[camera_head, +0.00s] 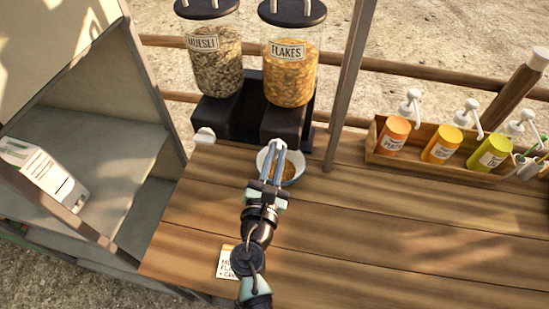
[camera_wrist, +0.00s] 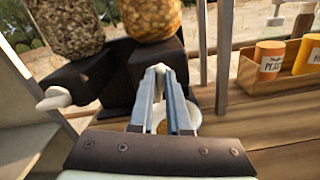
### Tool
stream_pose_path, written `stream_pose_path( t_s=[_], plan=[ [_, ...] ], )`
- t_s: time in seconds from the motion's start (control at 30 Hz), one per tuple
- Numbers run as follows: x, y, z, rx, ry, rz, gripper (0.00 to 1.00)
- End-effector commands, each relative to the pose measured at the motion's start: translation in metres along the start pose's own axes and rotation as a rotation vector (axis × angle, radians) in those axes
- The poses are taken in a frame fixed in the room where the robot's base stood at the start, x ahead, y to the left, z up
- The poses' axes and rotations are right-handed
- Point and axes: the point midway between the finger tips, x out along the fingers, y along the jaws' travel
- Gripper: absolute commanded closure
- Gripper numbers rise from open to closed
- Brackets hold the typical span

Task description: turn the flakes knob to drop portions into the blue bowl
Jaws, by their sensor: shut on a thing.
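The flakes dispenser (camera_head: 289,72) is a clear jar of orange flakes with a dark lid, on a dark base. My gripper (camera_head: 280,149) reaches to the front of that base. Its fingers (camera_wrist: 161,72) are shut on the flakes knob, which they mostly hide. The blue bowl (camera_head: 300,162) stands on the counter under the fingers, with brown-orange contents showing inside. It is partly hidden by the fingers in both views.
The muesli dispenser (camera_head: 214,67) stands to the left, its pale knob (camera_head: 204,135) sticking out. A wooden crate (camera_head: 440,171) of pump bottles is to the right. A post (camera_head: 347,85) rises between. A labelled card (camera_head: 228,262) lies on the counter. The counter's right front is clear.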

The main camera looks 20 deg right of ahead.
Motion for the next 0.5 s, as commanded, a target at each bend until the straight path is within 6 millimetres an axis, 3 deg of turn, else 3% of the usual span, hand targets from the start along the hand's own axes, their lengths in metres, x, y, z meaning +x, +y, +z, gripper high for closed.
stream_pose_path(
  t_s=[0.5],
  plan=[
    [-0.0001, -0.0073, -0.005, 0.492, -0.002, 0.001, 1.0]
  ],
)
